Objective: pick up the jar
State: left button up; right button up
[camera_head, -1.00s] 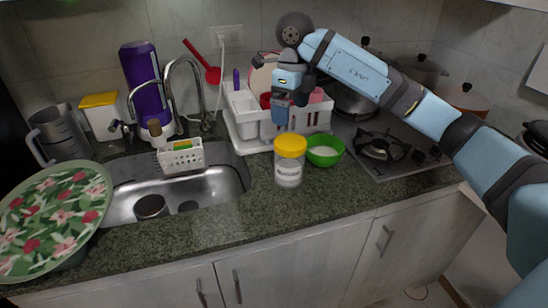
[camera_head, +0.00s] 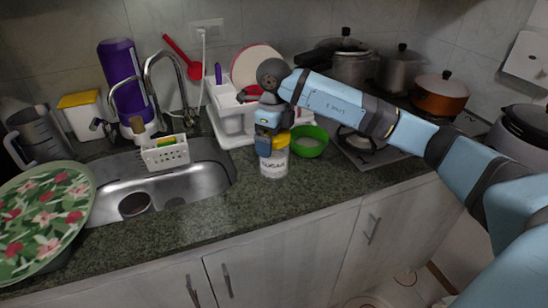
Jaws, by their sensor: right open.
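The jar (camera_head: 274,166) stands upright on the granite counter, between the sink and the green bowl. It has a clear body with a dark-lettered label and a yellow lid (camera_head: 281,140). My right gripper (camera_head: 268,143) is open at the jar's top, pointing down. It covers much of the lid's left and front. I cannot tell whether its fingers touch the jar. My left gripper is not in view.
A green bowl (camera_head: 308,141) with white contents sits close to the jar's right. A white dish rack (camera_head: 232,120) stands behind. The sink (camera_head: 190,180) lies left, and the stove (camera_head: 365,150) right. Counter in front of the jar is clear.

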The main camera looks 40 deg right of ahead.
notch_tip(320, 180, down, 2)
jog(key=shift+r, duration=0.1)
jog(key=c, duration=1.1)
jog(key=shift+r, duration=0.1)
notch_tip(320, 180, up, 20)
jog(key=p, duration=0.2)
